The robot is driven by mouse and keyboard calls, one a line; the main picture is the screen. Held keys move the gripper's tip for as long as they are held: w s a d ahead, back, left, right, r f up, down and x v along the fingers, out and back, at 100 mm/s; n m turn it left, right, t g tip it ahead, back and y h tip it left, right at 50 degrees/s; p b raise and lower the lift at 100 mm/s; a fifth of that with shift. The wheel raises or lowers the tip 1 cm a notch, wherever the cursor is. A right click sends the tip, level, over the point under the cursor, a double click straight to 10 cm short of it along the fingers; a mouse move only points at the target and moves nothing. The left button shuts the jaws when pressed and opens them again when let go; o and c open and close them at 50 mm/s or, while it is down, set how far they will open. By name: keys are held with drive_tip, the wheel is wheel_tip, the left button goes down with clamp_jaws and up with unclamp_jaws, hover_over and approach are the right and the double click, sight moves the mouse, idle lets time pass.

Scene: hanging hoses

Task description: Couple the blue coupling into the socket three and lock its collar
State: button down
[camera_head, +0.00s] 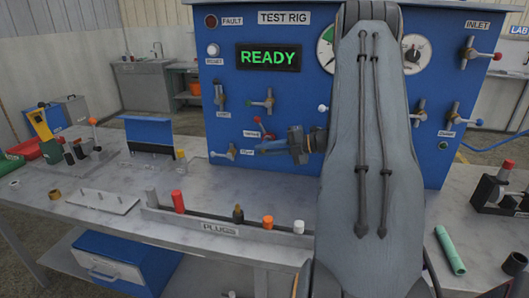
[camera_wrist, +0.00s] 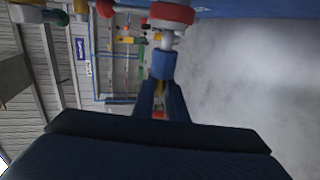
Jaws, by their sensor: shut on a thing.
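My gripper (camera_wrist: 160,100) points left along the front of the blue test rig. In the wrist view its dark fingers are closed together on the blue coupling (camera_wrist: 162,66), which sticks out past the tips. In the head view my gripper (camera_head: 275,147) is in front of the rig's lower panel, and the coupling is hard to tell from the dark blue fingers. A red-and-white fitting (camera_wrist: 170,16) shows just beyond the coupling in the wrist view; I cannot tell whether they touch. Socket three cannot be made out by its label. The state of the collar is unclear.
The test rig (camera_head: 290,95) carries several valve fittings, and its display (camera_head: 268,57) reads READY. A plug rack (camera_head: 220,227) with several coloured plugs lines the bench (camera_head: 130,235) in front. A green tube (camera_head: 450,250) lies at right. My arm hides part of the panel.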

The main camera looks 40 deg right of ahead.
drive_tip(key=shift+w+d+b, duration=0.4)
drive_tip(key=shift+w+d, duration=0.3)
drive_tip(key=shift+d, duration=0.05)
idle(0.4)
drive_tip(key=shift+s+a+p, duration=0.65)
drive_tip(key=shift+s+a, duration=0.25)
drive_tip(key=shift+a, duration=0.1)
drive_tip(key=shift+w+d+b, duration=0.4)
drive_tip(key=shift+w+d, duration=0.5)
drive_tip(key=shift+d, duration=0.15)
idle(1.8)
drive_tip(key=c, duration=1.7)
unclamp_jaws()
drive_tip(key=shift+b+v, duration=1.15)
drive_tip(key=shift+v, duration=2.8)
